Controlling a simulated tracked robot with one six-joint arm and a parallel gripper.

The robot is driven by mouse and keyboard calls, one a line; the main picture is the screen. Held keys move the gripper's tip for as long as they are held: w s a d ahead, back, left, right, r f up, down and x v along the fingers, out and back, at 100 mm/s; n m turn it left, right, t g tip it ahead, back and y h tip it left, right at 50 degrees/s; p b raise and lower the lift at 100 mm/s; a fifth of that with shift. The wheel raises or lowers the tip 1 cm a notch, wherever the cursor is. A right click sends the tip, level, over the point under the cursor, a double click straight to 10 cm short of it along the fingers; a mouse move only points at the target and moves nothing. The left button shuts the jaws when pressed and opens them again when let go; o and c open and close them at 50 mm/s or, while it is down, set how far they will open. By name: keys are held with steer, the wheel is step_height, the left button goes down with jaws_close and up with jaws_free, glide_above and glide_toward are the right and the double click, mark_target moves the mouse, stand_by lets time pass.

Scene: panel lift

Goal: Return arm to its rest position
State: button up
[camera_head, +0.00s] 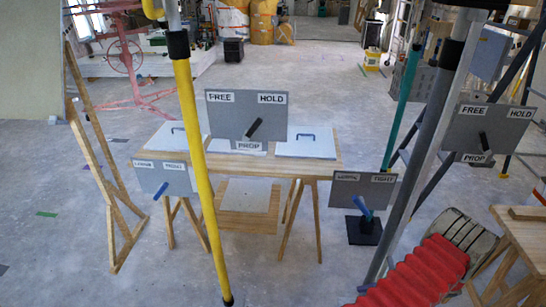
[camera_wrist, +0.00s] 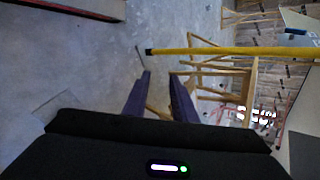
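My gripper (camera_wrist: 160,74) shows in the wrist view as two purple fingers with a clear gap between them. It is open and nothing is held between the fingers. A yellow pole (camera_wrist: 230,51) crosses the wrist view beyond the fingertips. The arm and gripper cannot be made out in the head view, so the arm's pose is unclear.
A yellow pole (camera_head: 194,130) stands in front of a wooden table (camera_head: 325,168) with white panels. Lever plates marked FREE, HOLD and PROP (camera_head: 230,115) stand at the centre and right (camera_head: 500,130). Plates with blue levers (camera_head: 180,185) are lower. Open floor (camera_head: 70,240) lies left.

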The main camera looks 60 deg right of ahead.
steer(key=w+a+r+n+g+y, duration=0.15)
steer(key=w+a+r+g, duration=0.25)
steer(key=w+r, duration=0.7)
steer(key=w+a+r+n+g+h, duration=0.15)
steer(key=w+a+r+g, duration=0.25)
steer(key=w+r, duration=0.7)
steer(key=w+a+r+n+g+h, duration=0.2)
steer(key=w+a+r+n, duration=0.2)
steer(key=w+a+r, duration=0.7)
steer(key=w+a+r+n+t, duration=0.1)
steer(key=a+r+n, duration=0.4)
steer(key=a, duration=0.9)
steer(key=a+r+n+t+h, duration=0.1)
steer(key=a+r+n+t, duration=0.3)
steer(key=a, duration=1.1)
step_height(320, 180, up, 4)
steer(key=shift+w+r+n, duration=0.1)
steer(key=shift+w+n, duration=0.25)
steer(key=shift+n, duration=0.75)
steer(key=shift+d, duration=0.15)
